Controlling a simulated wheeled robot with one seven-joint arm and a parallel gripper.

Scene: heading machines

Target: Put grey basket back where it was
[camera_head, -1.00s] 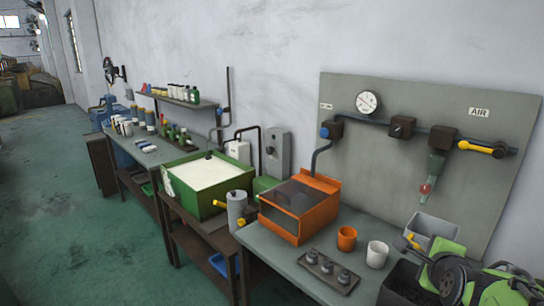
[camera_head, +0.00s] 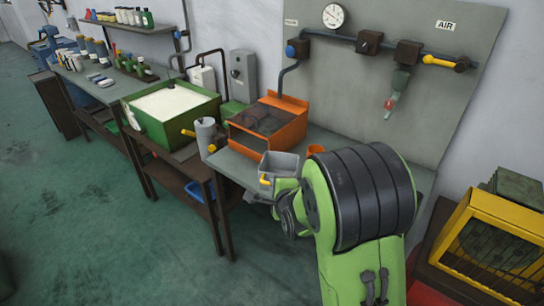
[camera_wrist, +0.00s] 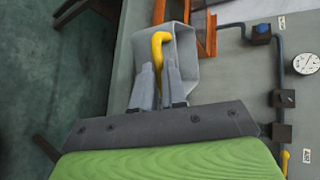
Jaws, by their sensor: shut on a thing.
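The grey basket (camera_head: 283,163) is an open box with a yellow handle (camera_head: 265,181). In the head view it is in front of the orange machine, at the bench's front edge. My gripper (camera_wrist: 158,75) is shut on the yellow handle in the wrist view, with one finger on each side. The basket (camera_wrist: 186,50) shows its open inside there. In the head view my green and black arm hides most of my gripper and part of the bench. I cannot tell whether the basket touches the bench.
The orange machine (camera_head: 268,123) stands behind the basket. An orange cup (camera_head: 315,151) is partly hidden by my arm. A grey cylinder (camera_head: 205,134) and green tank (camera_head: 170,112) are to the left. A yellow cage (camera_head: 495,240) stands at right. Open floor lies left.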

